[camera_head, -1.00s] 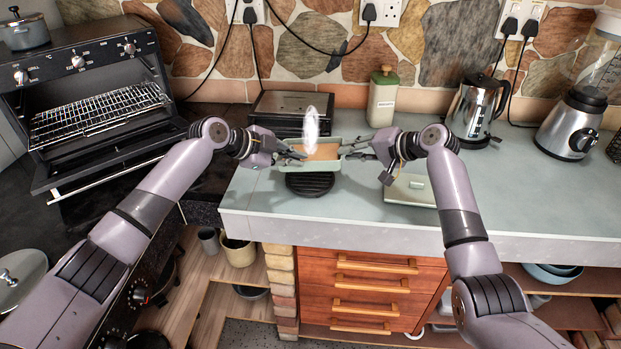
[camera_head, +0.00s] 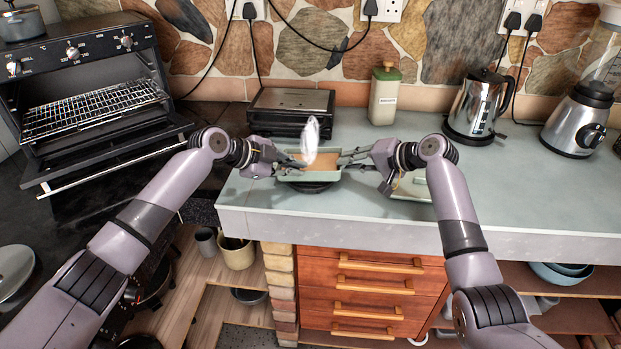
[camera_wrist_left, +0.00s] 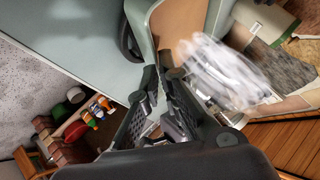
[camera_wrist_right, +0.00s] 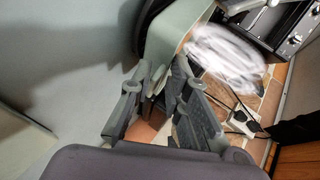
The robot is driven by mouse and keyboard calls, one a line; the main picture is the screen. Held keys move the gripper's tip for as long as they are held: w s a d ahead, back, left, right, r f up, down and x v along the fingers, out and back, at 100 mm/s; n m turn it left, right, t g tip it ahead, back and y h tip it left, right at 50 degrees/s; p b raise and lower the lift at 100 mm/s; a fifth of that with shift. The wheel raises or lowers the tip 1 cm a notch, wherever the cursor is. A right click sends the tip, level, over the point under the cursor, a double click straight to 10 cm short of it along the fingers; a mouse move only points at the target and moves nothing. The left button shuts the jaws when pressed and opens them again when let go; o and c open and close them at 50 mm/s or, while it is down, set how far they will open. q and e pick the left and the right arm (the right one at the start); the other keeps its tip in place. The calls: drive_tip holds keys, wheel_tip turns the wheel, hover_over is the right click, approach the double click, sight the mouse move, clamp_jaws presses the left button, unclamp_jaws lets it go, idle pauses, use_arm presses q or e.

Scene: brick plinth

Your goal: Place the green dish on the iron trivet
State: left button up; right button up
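The green dish (camera_head: 312,177) is a pale green rectangular dish with orange-brown contents, held level between my grippers. Its green wall also shows in the left wrist view (camera_wrist_left: 138,16) and the right wrist view (camera_wrist_right: 166,40). My left gripper (camera_head: 291,162) is shut on its left end, my right gripper (camera_head: 349,161) on its right end. The black round iron trivet (camera_head: 314,188) lies directly under the dish, mostly hidden, with its front edge showing. It is partly visible in the left wrist view (camera_wrist_left: 129,42). I cannot tell whether dish and trivet touch.
A white steam-like wisp (camera_head: 311,138) floats above the dish. A dark grill appliance (camera_head: 290,110) stands behind, with a green-lidded canister (camera_head: 384,96) and kettle (camera_head: 477,107) to the right. A flat pale green item (camera_head: 413,187) lies right of the dish.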

use_arm(q)
drive_tip(key=o, duration=0.4)
drive_tip(key=shift+r, duration=0.15)
use_arm(e)
drive_tip(key=o, duration=0.4)
drive_tip(key=shift+r, duration=0.2)
use_arm(q)
drive_tip(key=shift+o, duration=0.3)
use_arm(e)
drive_tip(key=shift+r, duration=0.1)
use_arm(q)
drive_tip(key=v, duration=0.8)
use_arm(e)
drive_tip(key=v, duration=1.2)
